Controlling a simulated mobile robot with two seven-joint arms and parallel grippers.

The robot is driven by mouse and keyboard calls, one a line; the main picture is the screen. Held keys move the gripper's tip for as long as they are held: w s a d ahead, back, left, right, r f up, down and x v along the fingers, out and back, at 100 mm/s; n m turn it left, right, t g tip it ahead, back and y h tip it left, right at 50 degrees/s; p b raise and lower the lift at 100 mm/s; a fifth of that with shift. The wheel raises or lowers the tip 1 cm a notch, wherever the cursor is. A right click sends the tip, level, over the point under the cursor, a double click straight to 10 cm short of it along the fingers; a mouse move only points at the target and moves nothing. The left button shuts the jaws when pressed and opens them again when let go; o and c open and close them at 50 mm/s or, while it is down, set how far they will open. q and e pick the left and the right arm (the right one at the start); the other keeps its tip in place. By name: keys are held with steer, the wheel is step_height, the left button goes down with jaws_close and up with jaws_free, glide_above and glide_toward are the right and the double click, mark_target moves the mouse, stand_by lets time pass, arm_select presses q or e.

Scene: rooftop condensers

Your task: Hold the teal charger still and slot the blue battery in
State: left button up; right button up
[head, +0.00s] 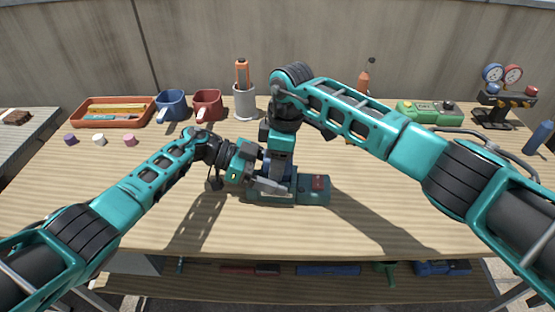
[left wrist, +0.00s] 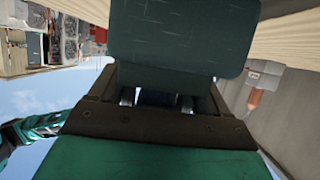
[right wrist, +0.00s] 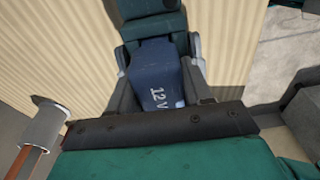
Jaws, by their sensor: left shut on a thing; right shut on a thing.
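The teal charger (head: 314,187) lies on the wooden bench near the middle, with a small red patch on top. My left gripper (head: 272,186) is shut on its left side; the charger's dark teal body fills the top of the left wrist view (left wrist: 180,40). My right gripper (head: 281,168) points down over the charger's left part and is shut on the blue battery. The battery, marked "12 V", shows between the fingers in the right wrist view (right wrist: 158,75). Its far end meets the charger's teal edge (right wrist: 152,26); how deep it sits is hidden.
A green device (head: 430,113) and a gauge set (head: 503,95) stand back right. The bench front is clear; a lower shelf holds tools.

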arm_select(q)
steer(key=shift+r, duration=0.1)
arm_select(e)
steer(key=shift+f, duration=0.25)
